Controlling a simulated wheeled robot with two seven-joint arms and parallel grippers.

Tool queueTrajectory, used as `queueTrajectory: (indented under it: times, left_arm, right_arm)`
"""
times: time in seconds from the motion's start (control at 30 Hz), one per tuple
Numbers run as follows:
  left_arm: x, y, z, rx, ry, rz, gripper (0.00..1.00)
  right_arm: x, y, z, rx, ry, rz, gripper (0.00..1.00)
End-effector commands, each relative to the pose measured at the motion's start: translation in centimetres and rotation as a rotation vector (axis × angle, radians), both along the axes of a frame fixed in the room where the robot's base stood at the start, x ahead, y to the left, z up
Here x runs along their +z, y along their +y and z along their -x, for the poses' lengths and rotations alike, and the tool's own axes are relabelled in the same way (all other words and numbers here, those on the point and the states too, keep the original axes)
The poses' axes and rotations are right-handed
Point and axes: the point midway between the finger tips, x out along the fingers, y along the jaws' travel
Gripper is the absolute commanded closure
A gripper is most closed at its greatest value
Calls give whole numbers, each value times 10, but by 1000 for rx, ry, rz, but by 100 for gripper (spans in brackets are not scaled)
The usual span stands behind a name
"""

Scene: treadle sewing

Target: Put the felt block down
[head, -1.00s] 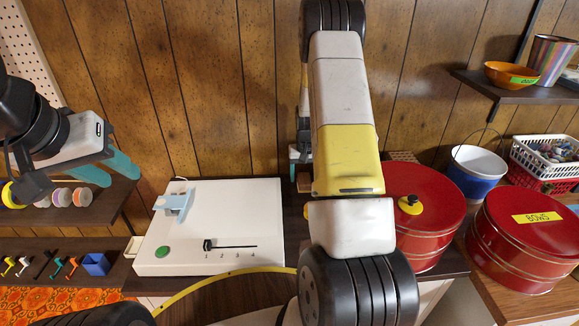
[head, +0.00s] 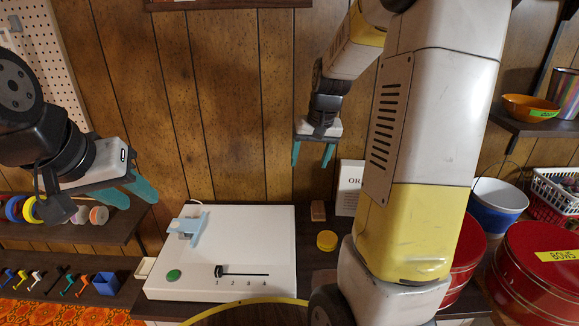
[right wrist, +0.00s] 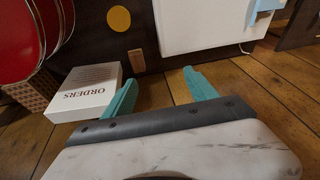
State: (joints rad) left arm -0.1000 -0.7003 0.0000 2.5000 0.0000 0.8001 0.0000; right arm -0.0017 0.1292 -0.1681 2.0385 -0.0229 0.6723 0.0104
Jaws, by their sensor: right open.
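A small brown block (head: 318,211), which looks like the felt block, stands on the dark counter just right of the white machine. It also shows in the right wrist view (right wrist: 137,61). My right gripper (head: 313,160) is open and empty, above and behind the block near the wall, its teal fingers pointing down. In the right wrist view its fingertips (right wrist: 159,80) are apart, with the block beyond them and not touching. My left gripper (head: 141,202) hangs at the left above the shelf, its teal fingers apart with nothing visible between them.
A round yellow disc (head: 327,241) lies in front of the block. A white ORDERS box (head: 348,187) stands right of it. The white control box (head: 255,240) fills the left counter. Red tins (head: 535,270) and a blue-white bucket (head: 497,205) are at right.

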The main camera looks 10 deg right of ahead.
Motion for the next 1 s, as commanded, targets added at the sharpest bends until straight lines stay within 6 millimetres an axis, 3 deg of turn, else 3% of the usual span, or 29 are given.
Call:
queueTrajectory:
  times: [0.03,0.2,0.33,0.5,0.7,1.0]
  left_arm:
    - [0,0,0,0,0,0,64]
    - [0,0,0,0,0,0,64]
    - [0,0,0,0,0,0,64]
    - [0,0,0,0,0,0,64]
    - [0,0,0,0,0,0,64]
    - [0,0,0,0,0,0,64]
  right_arm:
    - [22,12,18,20,-34,-12,33]
    - [72,45,82,89,-120,-37,33]
    - [94,66,134,143,-184,-43,33]
    - [102,83,187,196,-247,-37,33]
    - [101,91,214,224,-276,-30,33]
    - [101,91,216,224,-279,-30,33]
